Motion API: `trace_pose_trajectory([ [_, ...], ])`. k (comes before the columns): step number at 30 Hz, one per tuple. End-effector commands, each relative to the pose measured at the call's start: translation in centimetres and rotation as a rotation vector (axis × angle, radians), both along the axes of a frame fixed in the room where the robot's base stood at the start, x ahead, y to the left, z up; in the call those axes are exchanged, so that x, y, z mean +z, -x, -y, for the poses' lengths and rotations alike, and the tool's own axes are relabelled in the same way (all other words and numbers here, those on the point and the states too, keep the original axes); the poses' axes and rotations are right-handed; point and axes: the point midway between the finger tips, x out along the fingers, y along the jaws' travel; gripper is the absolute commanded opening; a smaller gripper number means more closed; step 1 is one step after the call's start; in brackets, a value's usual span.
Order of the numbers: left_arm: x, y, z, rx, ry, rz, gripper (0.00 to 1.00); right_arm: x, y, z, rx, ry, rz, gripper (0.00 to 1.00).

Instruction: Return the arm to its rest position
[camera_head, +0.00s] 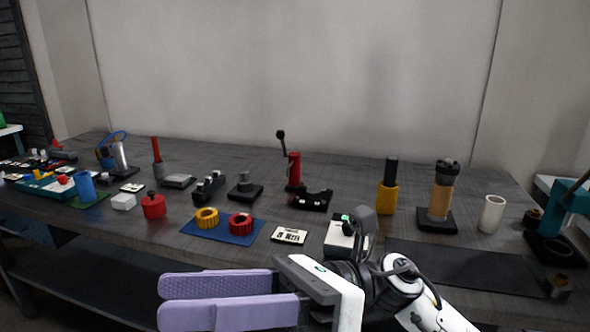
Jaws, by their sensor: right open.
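My right gripper (165,301) is in the lower middle of the head view, with two long purple fingers pointing left. The fingers are apart, with a narrow gap between them, and nothing shows between them. My right arm comes in from the lower right with white and dark links. The gripper is in front of the table's near edge, as seen from the head. My left gripper and arm are not in view.
A long dark table (330,222) crosses the view. A blue mat (222,235) carries a yellow ring (206,217) and a red ring (241,223). A dark mat (460,265), a white cup (492,214) and a teal machine (568,205) are at the right.

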Motion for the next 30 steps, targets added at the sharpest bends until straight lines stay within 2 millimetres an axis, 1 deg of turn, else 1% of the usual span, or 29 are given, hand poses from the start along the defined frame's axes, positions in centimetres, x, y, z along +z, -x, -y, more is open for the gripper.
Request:
trace_pose_trajectory([
  [1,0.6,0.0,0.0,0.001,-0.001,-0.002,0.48,0.8,-1.5,0.4,-0.049,-0.066,-0.182,0.42],
  [2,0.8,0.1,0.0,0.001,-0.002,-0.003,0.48,1.0,-2.6,0.8,-0.079,-0.104,-0.29,0.42],
  [3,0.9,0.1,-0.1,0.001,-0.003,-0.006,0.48,1.0,-4.2,1.5,-0.119,-0.153,-0.438,0.42],
  [5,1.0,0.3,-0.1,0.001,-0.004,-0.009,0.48,0.4,-6.7,2.8,-0.176,-0.227,-0.66,0.42],
  [6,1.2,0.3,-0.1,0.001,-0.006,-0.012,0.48,-0.6,-8.4,3.9,-0.214,-0.274,-0.81,0.42],
  [8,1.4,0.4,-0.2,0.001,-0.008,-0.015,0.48,-2.7,-10.7,5.8,-0.269,-0.347,-1.036,0.42],
  [9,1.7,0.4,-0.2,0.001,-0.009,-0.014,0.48,-4.7,-12.1,7.2,-0.307,-0.396,-1.188,0.42],
  [10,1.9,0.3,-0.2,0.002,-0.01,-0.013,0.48,-6.4,-12.9,8.3,-0.333,-0.432,-1.301,0.42],
  [11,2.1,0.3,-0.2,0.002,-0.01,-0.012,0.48,-8.3,-13.6,9.4,-0.361,-0.471,-1.416,0.42],
  [12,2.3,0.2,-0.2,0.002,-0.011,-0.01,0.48,-10.9,-14.2,10.9,-0.397,-0.521,-1.56,0.42],
  [13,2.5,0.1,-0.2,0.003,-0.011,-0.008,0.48,-13.0,-14.4,12.0,-0.423,-0.558,-1.664,0.42],
  [14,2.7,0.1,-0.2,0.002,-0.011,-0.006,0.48,-15.1,-14.4,13.0,-0.447,-0.594,-1.764,0.42],
  [15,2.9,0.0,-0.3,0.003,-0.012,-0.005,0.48,-17.9,-14.1,14.4,-0.48,-0.641,-1.89,0.42],
  [16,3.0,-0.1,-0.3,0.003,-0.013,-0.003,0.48,-19.9,-13.7,15.3,-0.503,-0.677,-1.981,0.42],
  [17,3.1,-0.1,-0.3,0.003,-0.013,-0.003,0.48,-22.0,-13.2,16.3,-0.528,-0.712,-2.069,0.42],
  [18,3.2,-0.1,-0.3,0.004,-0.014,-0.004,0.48,-24.7,-12.2,17.4,-0.56,-0.759,-2.181,0.42],
  [19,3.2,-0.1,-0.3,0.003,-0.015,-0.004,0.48,-26.7,-11.3,18.2,-0.585,-0.794,-2.262,0.42],
  [20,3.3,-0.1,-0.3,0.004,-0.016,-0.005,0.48,-28.6,-10.2,19.1,-0.609,-0.831,-2.343,0.42],
  [21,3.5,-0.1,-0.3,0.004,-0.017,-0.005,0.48,-31.0,-8.6,20.0,-0.64,-0.881,-2.445,0.42],
  [23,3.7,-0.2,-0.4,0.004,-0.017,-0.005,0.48,-34.2,-6.0,21.3,-0.688,-0.952,-2.582,0.42],
  [24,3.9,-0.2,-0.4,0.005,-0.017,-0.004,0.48,-36.1,-4.2,22.1,-0.718,-0.998,-2.663,0.42],
  [27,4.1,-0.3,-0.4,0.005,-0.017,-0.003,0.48,-39.7,-0.1,23.5,-0.784,-1.1,-2.827,0.42],
  [28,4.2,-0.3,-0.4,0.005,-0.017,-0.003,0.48,-40.5,1.0,23.8,0.781,1.097,2.796,0.42],
  [30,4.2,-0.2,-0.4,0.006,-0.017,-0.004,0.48,-41.8,3.0,24.4,0.768,1.084,2.71,0.42],
])
